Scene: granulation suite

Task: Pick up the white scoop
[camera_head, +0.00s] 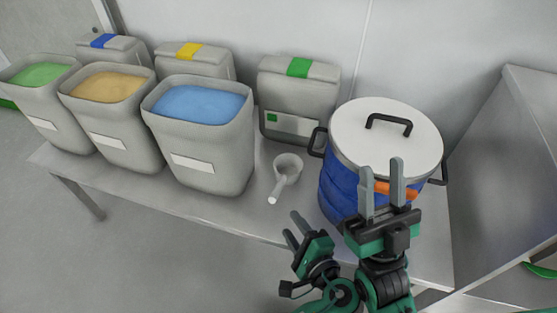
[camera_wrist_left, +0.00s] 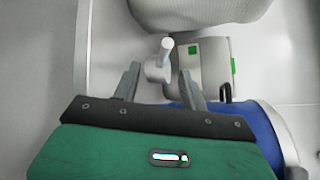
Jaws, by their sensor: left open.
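The white scoop (camera_head: 287,168) lies on the metal table (camera_head: 225,212), between the blue-filled bin and the blue drum. Its round cup is toward the back and its handle points to the front edge. In the left wrist view the scoop (camera_wrist_left: 157,70) appears between my left fingers, but not held. My left gripper (camera_head: 291,224) is open and empty, in front of and below the scoop in the head picture. My right gripper (camera_head: 381,177) has its fingers apart in front of the blue drum.
A blue drum (camera_head: 335,195) with a white lid (camera_head: 385,140) stands right of the scoop. A bin of blue powder (camera_head: 205,150) stands left of it. A grey container with a green label (camera_head: 298,95) stands behind. An orange part (camera_head: 405,192) shows by my right fingers.

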